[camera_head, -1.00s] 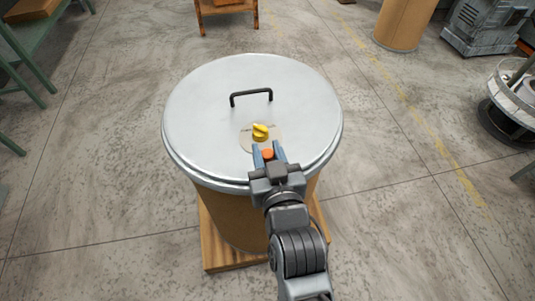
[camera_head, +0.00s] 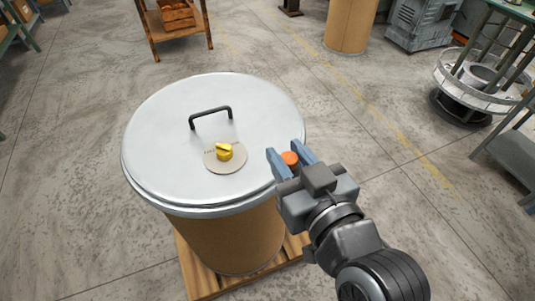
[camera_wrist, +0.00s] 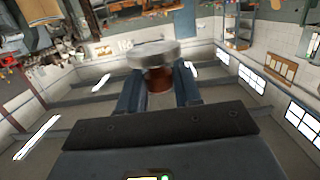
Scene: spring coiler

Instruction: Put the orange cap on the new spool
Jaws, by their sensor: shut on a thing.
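My gripper (camera_head: 290,158) is shut on the orange cap (camera_head: 289,158), whose round orange top shows between the blue fingers. In the wrist view the cap (camera_wrist: 158,80) looks dark orange-brown, with a wide silver disc (camera_wrist: 154,54) at its far end, between the fingertips. The gripper is at the right edge of the lid of a large brown drum (camera_head: 232,240) in the head view, above floor level. I cannot tell for sure which thing is the new spool. A round metal stand with a ring-shaped rim (camera_head: 466,92) is at the far right.
The drum stands on a wooden pallet (camera_head: 200,280). Another brown drum (camera_head: 350,25) and a grey machine (camera_head: 418,24) stand behind.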

